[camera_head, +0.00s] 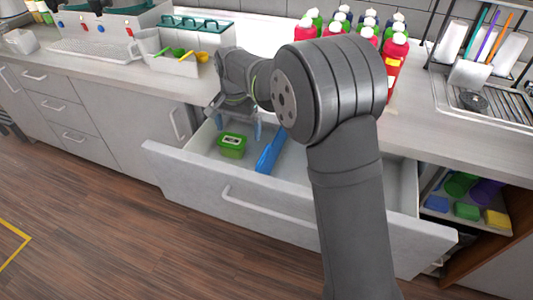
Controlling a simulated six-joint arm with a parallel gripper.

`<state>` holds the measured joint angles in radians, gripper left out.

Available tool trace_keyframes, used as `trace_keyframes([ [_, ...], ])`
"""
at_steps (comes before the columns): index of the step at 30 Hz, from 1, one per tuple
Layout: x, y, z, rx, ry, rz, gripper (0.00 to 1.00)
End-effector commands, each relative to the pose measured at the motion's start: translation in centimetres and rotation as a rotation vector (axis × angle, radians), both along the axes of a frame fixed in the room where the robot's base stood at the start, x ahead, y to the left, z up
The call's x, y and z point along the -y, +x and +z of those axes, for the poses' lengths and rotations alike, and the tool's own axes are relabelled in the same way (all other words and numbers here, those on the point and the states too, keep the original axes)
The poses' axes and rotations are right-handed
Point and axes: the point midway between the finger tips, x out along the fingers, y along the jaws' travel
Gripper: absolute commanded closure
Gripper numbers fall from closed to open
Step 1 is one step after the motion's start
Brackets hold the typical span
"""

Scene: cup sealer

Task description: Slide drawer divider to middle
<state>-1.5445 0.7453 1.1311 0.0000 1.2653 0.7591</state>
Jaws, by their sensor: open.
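A blue drawer divider (270,152) stands inside the open drawer (215,188), left of my arm in the picture. It runs from the front wall toward the back, and my arm may hide part of the drawer to its right. My gripper (238,126) is open over the drawer, its fingertips pointing down. The right fingertip is close to the divider's far end; I cannot tell if they touch. A green box (232,145) lies in the drawer left of the divider, just in front of the gripper.
The counter edge (150,84) runs behind the drawer. On the counter are several red and green bottles (397,45), a white holder with spoons (185,65) and a rack (485,100). An open shelf (465,205) with sponges is at right.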

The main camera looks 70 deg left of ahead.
Motion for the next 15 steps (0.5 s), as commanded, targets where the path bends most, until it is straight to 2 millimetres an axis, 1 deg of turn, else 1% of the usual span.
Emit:
trace_keyframes([
  [1, 0.0, 0.0, 0.0, 0.000, 0.000, 0.000, 0.04],
  [2, 0.0, 0.1, 0.0, -0.001, 0.001, 0.000, 0.10],
  [3, 0.1, 0.4, 0.0, -0.005, 0.004, -0.001, 0.18],
  [5, 0.2, 1.5, 0.1, -0.022, 0.015, -0.004, 0.29],
  [6, 0.4, 2.6, 0.1, -0.037, 0.024, -0.005, 0.37],
  [10, 1.2, 6.3, 0.2, -0.094, 0.078, -0.007, 0.63],
  [11, 1.4, 7.1, 0.2, -0.105, 0.089, -0.007, 0.66],
  [12, 1.6, 8.0, 0.2, -0.117, 0.105, -0.006, 0.66],
  [15, 2.0, 9.3, 0.3, -0.134, 0.132, -0.005, 0.66],
])
